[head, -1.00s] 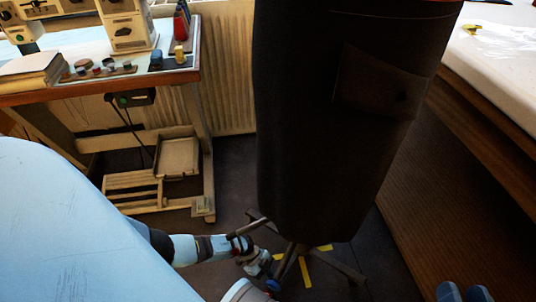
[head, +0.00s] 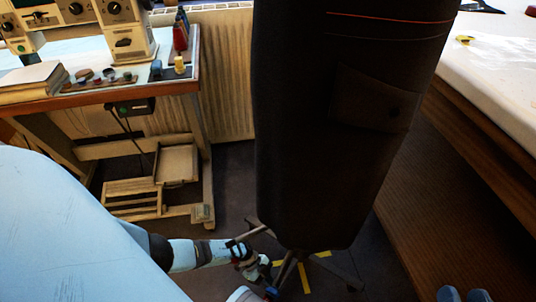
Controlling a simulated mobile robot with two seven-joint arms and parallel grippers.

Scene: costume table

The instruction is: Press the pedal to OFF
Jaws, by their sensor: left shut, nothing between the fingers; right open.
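Under the sewing table (head: 100,92) at the left are a tilted tray-like panel (head: 177,163) and a low slatted wooden frame (head: 132,199). I cannot tell for sure which of them is the pedal, and I see no readable OFF mark. My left gripper (head: 262,268) is shut and empty, low by the legs of a stand, to the right of and nearer than the sewing table. I cannot tell whether it touches a stand leg. My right gripper (head: 463,295) shows only as two blue tips with a gap at the bottom right edge. It is open and far from the sewing table.
A large dark garment form (head: 300,150) on a legged stand (head: 345,275) fills the middle. Yellow tape (head: 305,277) marks the floor beneath. A radiator (head: 228,80) is behind. A white-topped table (head: 480,75) stands at the right.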

